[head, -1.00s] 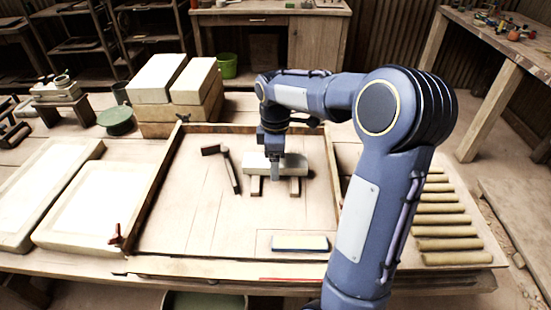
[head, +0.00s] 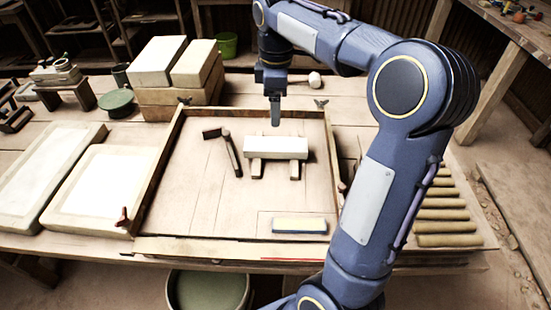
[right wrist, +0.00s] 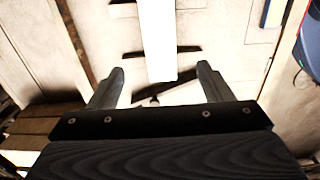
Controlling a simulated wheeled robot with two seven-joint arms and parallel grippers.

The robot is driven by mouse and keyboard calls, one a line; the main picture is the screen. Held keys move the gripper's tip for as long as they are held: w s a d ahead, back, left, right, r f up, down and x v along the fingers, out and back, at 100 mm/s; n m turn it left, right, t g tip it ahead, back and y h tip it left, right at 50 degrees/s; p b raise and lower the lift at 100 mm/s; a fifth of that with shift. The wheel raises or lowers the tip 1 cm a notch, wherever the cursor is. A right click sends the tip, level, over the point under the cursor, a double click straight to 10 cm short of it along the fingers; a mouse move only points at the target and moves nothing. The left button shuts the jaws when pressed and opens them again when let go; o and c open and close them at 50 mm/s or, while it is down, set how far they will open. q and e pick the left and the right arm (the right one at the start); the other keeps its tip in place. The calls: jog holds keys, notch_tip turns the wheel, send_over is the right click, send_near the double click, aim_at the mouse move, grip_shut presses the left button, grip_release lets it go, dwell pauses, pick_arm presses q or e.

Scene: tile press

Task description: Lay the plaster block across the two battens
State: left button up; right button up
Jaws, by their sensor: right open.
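The white plaster block (head: 276,148) lies across the two battens, the left batten (head: 257,169) and the right batten (head: 295,170), whose near ends stick out from under it. My right gripper (head: 274,120) is above and behind the block, apart from it. In the right wrist view the right gripper (right wrist: 160,82) is open, its fingers spread and empty, with the white block (right wrist: 157,40) beyond them. My left gripper is not in view.
A dark hammer-like tool (head: 225,145) lies left of the block in the framed tray (head: 155,190). A blue-edged pad (head: 299,225) lies at the front right. Stacked blocks (head: 158,62) stand behind left, and rollers (head: 440,215) lie right of the tray.

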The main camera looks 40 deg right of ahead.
jog(key=s+a+f+m+t+y, duration=0.1)
jog(key=s+a+f+m+t, duration=0.1)
jog(key=s+a+m, duration=0.2)
jog(key=s+a+f+m+t+y, duration=0.1)
jog(key=s+a+f+m, duration=0.2)
jog(key=s+a, duration=0.3)
jog(key=s+a+f+m+t+y, duration=0.1)
jog(key=s+a+f+m+t, duration=0.1)
jog(key=s+a, duration=0.4)
jog(key=shift+s+f+m+t+y, duration=0.1)
jog(key=shift+s+f+m+y, duration=0.1)
jog(key=shift+s+m, duration=0.4)
jog(key=shift+s+f+m+t+y, duration=0.1)
jog(key=shift+s+f+m, duration=0.2)
jog(key=shift+s, duration=0.45)
jog(key=shift+s+f+m+t+y, duration=0.1)
jog(key=shift+s+f+m, duration=0.05)
jog(key=shift+s+m, duration=0.45)
notch_tip(320, 180, up, 6)
jog(key=p, duration=0.5)
jog(key=shift+s+p, duration=0.1)
jog(key=shift+p, duration=0.3)
